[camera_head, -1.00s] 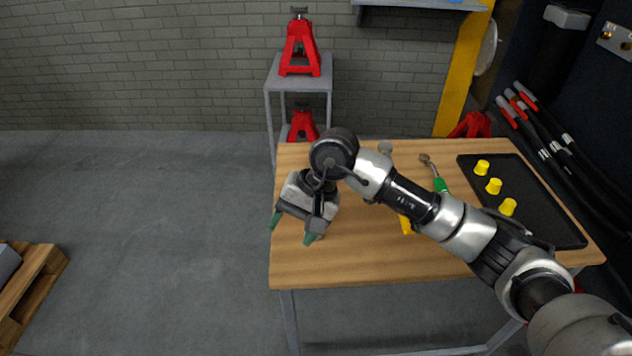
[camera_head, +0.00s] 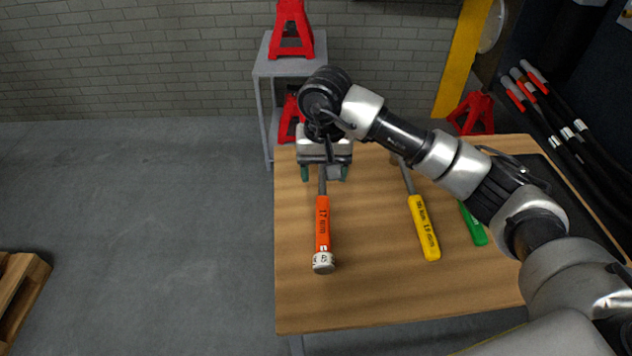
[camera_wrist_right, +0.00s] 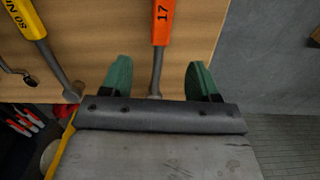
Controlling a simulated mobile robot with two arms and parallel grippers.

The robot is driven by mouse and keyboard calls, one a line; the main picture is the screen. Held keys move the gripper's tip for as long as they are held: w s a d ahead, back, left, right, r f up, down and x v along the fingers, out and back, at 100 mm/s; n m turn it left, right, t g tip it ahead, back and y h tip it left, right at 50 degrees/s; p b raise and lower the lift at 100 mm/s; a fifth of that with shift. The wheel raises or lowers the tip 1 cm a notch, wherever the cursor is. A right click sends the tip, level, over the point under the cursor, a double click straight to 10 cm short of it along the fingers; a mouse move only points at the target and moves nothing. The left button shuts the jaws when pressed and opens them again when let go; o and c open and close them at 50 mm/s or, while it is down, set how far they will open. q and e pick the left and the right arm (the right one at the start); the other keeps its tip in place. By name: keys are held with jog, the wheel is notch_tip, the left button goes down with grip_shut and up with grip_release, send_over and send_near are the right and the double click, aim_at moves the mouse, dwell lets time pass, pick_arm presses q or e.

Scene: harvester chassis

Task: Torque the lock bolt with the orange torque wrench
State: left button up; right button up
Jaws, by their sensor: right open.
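The orange torque wrench (camera_head: 322,225) lies on the wooden table with its handle towards me. A "17" label shows on its handle. My right gripper (camera_head: 324,173) is open above the wrench's far end, its two green fingers on either side of the grey shaft. In the right wrist view the orange wrench (camera_wrist_right: 160,22) runs between the open fingers (camera_wrist_right: 159,78), with a gap on each side. Its far head is hidden by the gripper. I cannot tell how high the fingers are above the table. The lock bolt and my left gripper are not in view.
A yellow wrench (camera_head: 424,228) and a green-handled tool (camera_head: 474,224) lie to the right on the table (camera_head: 380,290). My right arm partly covers the black tray (camera_head: 540,167). Red stands (camera_head: 290,32) are behind the table.

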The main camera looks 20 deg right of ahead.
aim_at(323, 202)
jog(key=f, duration=0.5)
jog(key=shift+s, duration=0.3)
jog(key=shift+w+f+p, duration=0.2)
jog(key=shift+f+p, duration=0.4)
jog(key=shift+f, duration=2.15)
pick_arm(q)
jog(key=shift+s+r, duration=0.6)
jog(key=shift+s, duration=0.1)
pick_arm(e)
jog(key=shift+r, duration=0.1)
grip_shut()
